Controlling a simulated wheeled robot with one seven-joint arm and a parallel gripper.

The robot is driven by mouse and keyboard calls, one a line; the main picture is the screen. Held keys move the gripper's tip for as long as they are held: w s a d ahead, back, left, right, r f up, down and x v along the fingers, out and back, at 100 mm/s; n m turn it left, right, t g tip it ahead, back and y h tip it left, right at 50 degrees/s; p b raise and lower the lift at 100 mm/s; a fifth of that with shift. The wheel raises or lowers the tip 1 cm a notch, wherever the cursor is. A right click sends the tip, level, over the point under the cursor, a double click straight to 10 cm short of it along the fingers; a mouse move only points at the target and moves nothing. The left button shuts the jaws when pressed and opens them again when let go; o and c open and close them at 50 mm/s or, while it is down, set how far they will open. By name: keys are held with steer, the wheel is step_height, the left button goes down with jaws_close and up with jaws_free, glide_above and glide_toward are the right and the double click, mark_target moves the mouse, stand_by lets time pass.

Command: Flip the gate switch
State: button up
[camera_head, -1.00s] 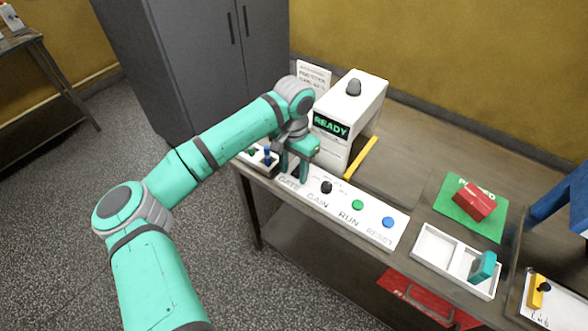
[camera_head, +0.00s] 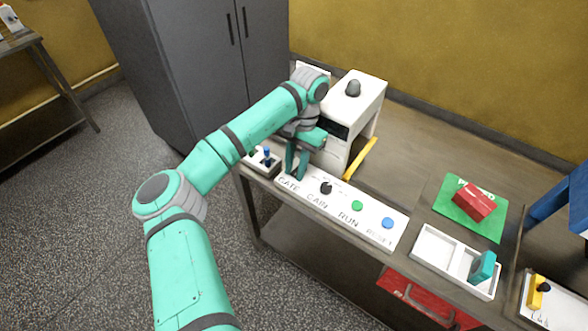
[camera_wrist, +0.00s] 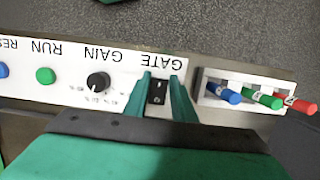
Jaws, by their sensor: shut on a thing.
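The gate switch (camera_wrist: 158,92) is a small dark rocker or lever on the white control panel (camera_wrist: 68,88), beside the printed word GATE in the wrist view. My gripper (camera_wrist: 162,88) has its two teal fingers on either side of the switch, shut on it. In the head view my gripper (camera_head: 297,173) points down at the left end of the panel (camera_head: 372,234) and hides the switch. Which way the switch is set cannot be told.
Right of the gripper in the head view are a black gain knob (camera_head: 326,188), a green RUN button (camera_head: 357,205) and a blue RESET button (camera_head: 387,222). A white machine (camera_head: 352,108) stands behind. A holder with coloured pegs (camera_wrist: 240,88) is close beside the switch.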

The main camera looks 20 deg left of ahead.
mark_target(295, 175)
steer(key=shift+w, duration=0.1)
stand_by(0.3)
steer(key=o, duration=1.1)
steer(key=shift+c, duration=0.2)
steer(key=shift+r, duration=0.1)
steer(key=shift+r, duration=0.2)
steer(key=r, duration=0.3)
steer(key=shift+s+r, duration=0.3)
steer(key=shift+s, duration=0.05)
steer(key=s+d+r, duration=0.3)
steer(key=s+r, duration=0.6)
steer(key=s, duration=0.4)
steer(key=shift+d, duration=0.15)
